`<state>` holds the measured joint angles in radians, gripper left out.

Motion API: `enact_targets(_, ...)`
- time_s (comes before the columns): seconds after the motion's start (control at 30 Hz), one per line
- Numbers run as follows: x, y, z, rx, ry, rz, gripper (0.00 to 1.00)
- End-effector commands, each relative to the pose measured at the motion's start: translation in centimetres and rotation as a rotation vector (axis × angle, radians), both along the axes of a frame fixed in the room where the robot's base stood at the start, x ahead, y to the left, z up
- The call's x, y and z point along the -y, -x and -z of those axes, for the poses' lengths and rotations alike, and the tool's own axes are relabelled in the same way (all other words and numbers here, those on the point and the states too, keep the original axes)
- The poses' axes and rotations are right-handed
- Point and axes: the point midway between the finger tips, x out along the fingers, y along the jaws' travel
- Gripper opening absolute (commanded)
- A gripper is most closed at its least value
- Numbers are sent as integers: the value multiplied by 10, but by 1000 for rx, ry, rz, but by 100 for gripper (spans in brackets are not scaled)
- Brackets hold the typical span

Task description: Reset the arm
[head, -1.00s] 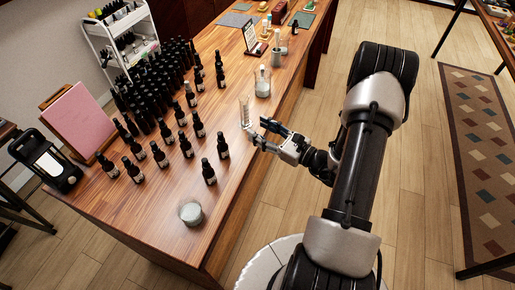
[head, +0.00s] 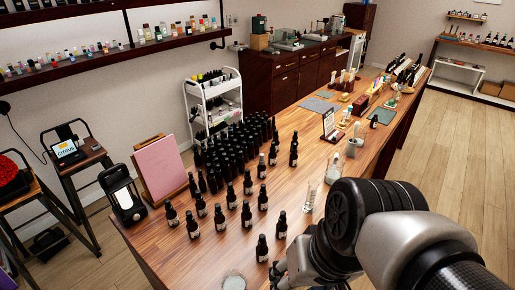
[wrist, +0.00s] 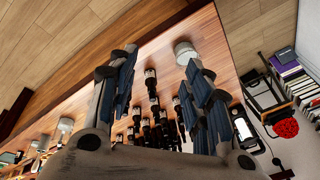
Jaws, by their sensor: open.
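My gripper (wrist: 161,70) is open and empty in the wrist view, its two blue-padded fingers spread apart with dark bottles seen beyond and between them. In the head view my gripper (head: 279,269) shows only in part at the bottom, over the front side of the wooden table (head: 155,240). My own wrist and arm hide the rest of it. A glass cylinder (head: 311,196) stands upright on the table, apart from the gripper. A glass jar (head: 234,283) is at the bottom edge; a pale round jar also shows in the wrist view (wrist: 185,50).
Many dark dropper bottles (head: 235,150) stand in a dense group, with several loose ones in front, such as a bottle (head: 262,248) near my gripper. A pink board (head: 160,172) and a lantern (head: 124,195) stand at the left. Open floor (head: 465,170) lies right.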

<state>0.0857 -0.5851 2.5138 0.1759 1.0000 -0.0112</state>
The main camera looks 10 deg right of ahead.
Motion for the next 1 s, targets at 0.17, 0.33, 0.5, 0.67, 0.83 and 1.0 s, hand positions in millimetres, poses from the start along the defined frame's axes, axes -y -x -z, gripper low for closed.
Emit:
enact_targets(0.17, 15, 1, -19, 157, 147, -102, 45)
enact_targets(0.33, 20, 0, -24, 190, 180, -120, 45)
enact_targets(0.5, 20, 0, -23, 188, 179, -118, 45)
enact_targets(0.67, 20, 0, -23, 187, 178, -119, 45)
enact_targets(0.83, 20, 0, -23, 186, 178, -118, 45)
enact_targets(1.0, 20, 0, -23, 186, 178, -118, 45)
